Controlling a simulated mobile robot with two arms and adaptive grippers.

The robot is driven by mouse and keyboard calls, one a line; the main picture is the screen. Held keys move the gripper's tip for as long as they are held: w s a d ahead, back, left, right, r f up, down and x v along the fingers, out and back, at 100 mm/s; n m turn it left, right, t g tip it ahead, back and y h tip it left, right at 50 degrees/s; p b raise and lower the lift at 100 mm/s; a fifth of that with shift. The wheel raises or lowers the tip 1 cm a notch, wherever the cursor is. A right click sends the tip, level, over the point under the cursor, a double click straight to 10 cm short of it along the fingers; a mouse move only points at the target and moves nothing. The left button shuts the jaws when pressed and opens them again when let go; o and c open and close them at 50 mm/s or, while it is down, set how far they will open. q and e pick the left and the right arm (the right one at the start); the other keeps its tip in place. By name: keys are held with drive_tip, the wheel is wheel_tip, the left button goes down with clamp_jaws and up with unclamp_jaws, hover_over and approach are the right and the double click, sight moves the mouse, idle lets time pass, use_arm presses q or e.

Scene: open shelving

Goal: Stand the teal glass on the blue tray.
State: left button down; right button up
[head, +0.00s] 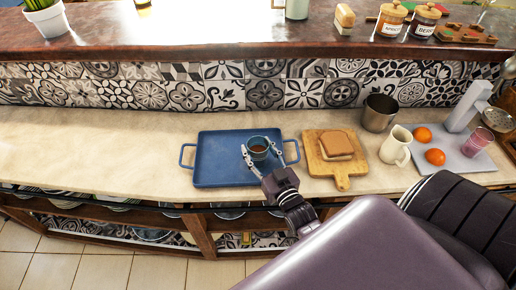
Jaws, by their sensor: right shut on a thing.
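The blue tray (215,158) lies flat on the pale counter, with a handle at each end. The teal glass (258,146) is upright over the right part of the tray. I cannot tell whether its base touches the tray. My right gripper (259,154) reaches in from the lower right and is shut on the glass, one finger on each side. My left gripper is not in view.
A wooden board (313,163) with bread (336,144) lies just right of the tray. Further right are a metal pot (379,112), a cream jug (396,147) and a grey board (459,163) with oranges and a pink glass (477,141). The counter left of the tray is clear.

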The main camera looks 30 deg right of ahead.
drive_tip(key=o, duration=1.3)
drive_tip(key=shift+r, duration=0.15)
drive_tip(key=shift+s+f, duration=0.2)
drive_tip(key=shift+s, duration=0.1)
drive_tip(key=s, duration=0.3)
drive_tip(key=s+a+b, duration=0.1)
drive_tip(key=s, duration=0.3)
drive_tip(key=s+b, duration=0.1)
drive_tip(key=s, duration=0.2)
drive_tip(key=shift+s+a, duration=0.15)
drive_tip(key=shift+a, duration=0.2)
drive_tip(key=shift+s+r, duration=0.15)
drive_tip(key=shift+s, duration=0.35)
